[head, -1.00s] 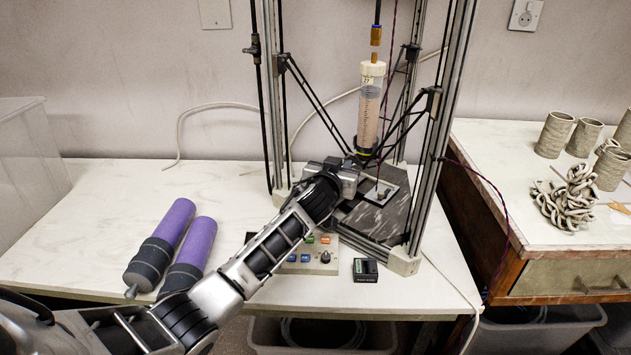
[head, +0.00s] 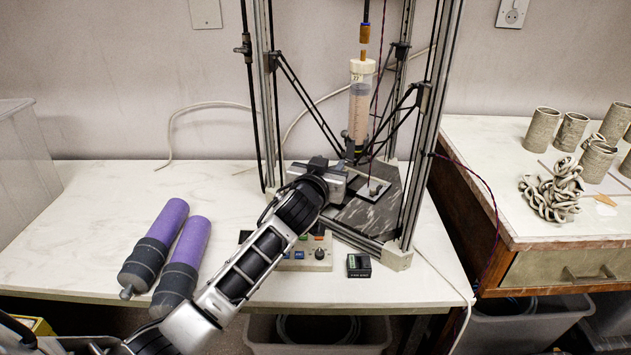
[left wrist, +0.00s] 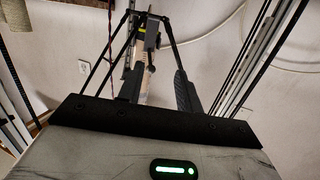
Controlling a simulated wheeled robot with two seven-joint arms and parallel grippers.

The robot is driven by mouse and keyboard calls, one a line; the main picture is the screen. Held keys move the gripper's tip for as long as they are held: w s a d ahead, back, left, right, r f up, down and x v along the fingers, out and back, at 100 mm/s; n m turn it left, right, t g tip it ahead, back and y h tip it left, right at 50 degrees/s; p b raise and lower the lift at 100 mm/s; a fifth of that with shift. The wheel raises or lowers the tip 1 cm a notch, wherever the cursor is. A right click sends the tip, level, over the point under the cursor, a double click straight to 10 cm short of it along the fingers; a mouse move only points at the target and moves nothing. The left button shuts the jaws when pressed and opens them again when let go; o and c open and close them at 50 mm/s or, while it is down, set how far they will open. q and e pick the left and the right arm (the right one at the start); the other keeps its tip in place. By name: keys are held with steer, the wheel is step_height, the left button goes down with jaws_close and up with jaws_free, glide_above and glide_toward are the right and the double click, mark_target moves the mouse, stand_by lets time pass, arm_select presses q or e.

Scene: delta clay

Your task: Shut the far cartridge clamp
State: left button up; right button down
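The clay cartridge (head: 360,105) stands upright in the tall frame, with a tube fitting on top. Around its lower end is a dark clamp (head: 353,151), partly hidden by my gripper. In the left wrist view, a grey upright piece with a yellow-green part beside it (left wrist: 152,36) shows at the cartridge; I cannot tell whether the clamp is open or shut. My left gripper (head: 343,163) is at the cartridge's lower end. Its fingers stand apart in the left wrist view (left wrist: 158,88), with the cartridge seen beyond the gap; contact is unclear. My right gripper is not in view.
Frame posts (head: 430,130) and thin black rods surround the cartridge closely. A control box (head: 310,255) and a small black device (head: 359,266) lie in front. Two purple cartridges (head: 165,222) lie at left. Clay pots (head: 570,132) stand on the right table.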

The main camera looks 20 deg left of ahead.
arm_select(q)
steer(key=s+d+r, duration=0.1)
steer(key=s, duration=0.8)
steer(key=shift+s, duration=0.15)
steer(key=shift+d, duration=0.15)
steer(key=s+d+f+m+g+h, duration=0.2)
steer(key=s+d+f, duration=0.3)
steer(key=s+f, duration=0.6)
steer(key=s+d+f+m+g+h, duration=0.1)
steer(key=s+d+f+g+h, duration=0.2)
steer(key=s+f, duration=0.8)
steer(key=shift+s+d+f+m+g, duration=0.2)
steer(key=shift+s+d+m+g, duration=0.25)
steer(key=shift+s+d, duration=0.6)
steer(key=shift+a, duration=0.1)
